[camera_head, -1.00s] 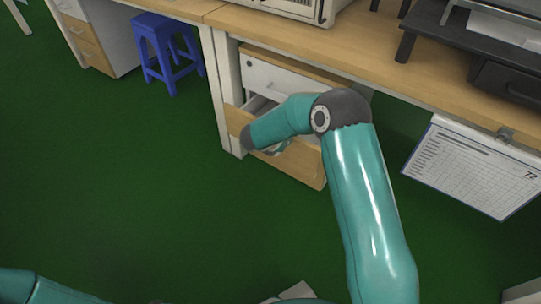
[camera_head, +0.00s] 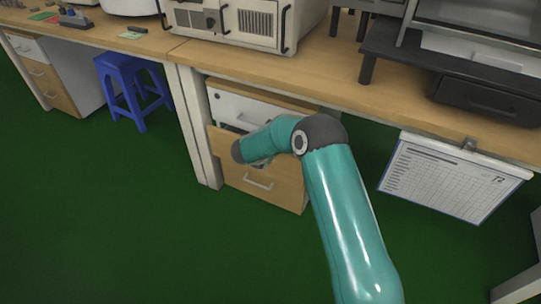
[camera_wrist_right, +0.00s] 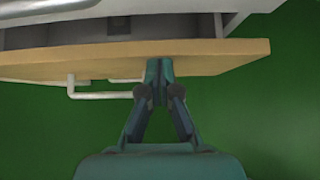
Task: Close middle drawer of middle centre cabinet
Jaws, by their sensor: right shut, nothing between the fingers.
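The middle drawer (camera_head: 222,139) of the cabinet under the bench has a wooden front and stands partly open, with a dark gap behind its top edge. In the right wrist view its wooden front (camera_wrist_right: 215,58) runs across the picture, with the open inside behind it and a metal handle (camera_wrist_right: 100,94) at left. My right gripper (camera_wrist_right: 159,76) is shut and empty, its fingertips at the drawer front, just right of the handle; they appear to touch it. In the head view my right arm hides most of this gripper and part of the drawer. My left gripper is out of view.
The white top drawer (camera_head: 240,108) and wooden bottom drawer (camera_head: 265,188) look shut. A bench leg (camera_head: 197,135) stands left of the cabinet. A blue stool (camera_head: 132,90) is further left. A hanging calendar (camera_head: 450,178) is at right. Green floor in front is clear.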

